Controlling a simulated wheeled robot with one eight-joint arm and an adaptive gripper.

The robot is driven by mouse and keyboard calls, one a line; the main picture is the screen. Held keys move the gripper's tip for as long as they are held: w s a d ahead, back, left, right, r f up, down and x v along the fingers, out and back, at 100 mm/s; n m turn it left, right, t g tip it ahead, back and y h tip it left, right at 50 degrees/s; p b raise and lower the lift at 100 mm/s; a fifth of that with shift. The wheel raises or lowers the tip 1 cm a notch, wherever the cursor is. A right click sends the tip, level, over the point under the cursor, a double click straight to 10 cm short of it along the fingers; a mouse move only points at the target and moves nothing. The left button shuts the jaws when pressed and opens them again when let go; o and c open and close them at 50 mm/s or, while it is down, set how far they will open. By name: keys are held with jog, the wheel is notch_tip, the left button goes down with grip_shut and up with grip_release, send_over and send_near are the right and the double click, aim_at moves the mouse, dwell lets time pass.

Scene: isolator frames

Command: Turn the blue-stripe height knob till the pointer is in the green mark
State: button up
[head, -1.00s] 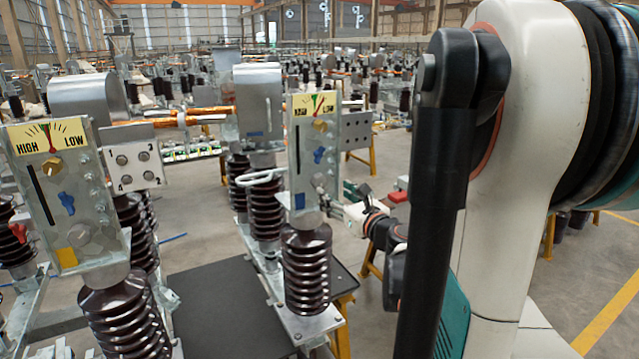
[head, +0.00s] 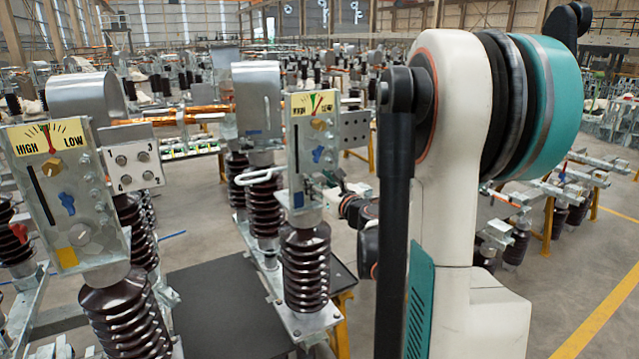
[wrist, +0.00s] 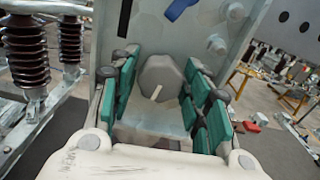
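The blue-stripe panel is the right-hand metal panel (head: 300,150) in the head view, with a blue patch (head: 298,200) low on it. Its yellow HIGH/LOW gauge (head: 313,104) has green and red at the top; the exact pointer position is too small to tell. In the wrist view a grey faceted knob (wrist: 160,78) with a pale line shows straight ahead. My gripper (wrist: 162,88) is open, its green-padded fingers on the left and right of the knob. Narrow gaps seem to show; contact is unclear. In the head view the gripper is small and partly hidden by the panel.
A similar panel (head: 70,195) with a yellow patch stands at the left. Brown ribbed insulators (head: 305,265) hold the panels up. A blue lever (wrist: 180,8) sits above the knob in the wrist view.

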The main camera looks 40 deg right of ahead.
jog(key=c, duration=0.5)
jog(key=shift+n, duration=0.3)
jog(key=n+b, duration=0.2)
jog(key=n, duration=0.1)
jog(key=shift+f, duration=0.15)
jog(key=n+b, duration=0.2)
jog(key=n, duration=0.3)
jog(key=shift+b, duration=0.3)
jog(key=n+b, duration=0.1)
jog(key=n, duration=0.4)
jog(key=shift+b, duration=0.4)
jog(key=n+b, duration=0.1)
jog(key=n, duration=0.4)
jog(key=shift+n, duration=0.4)
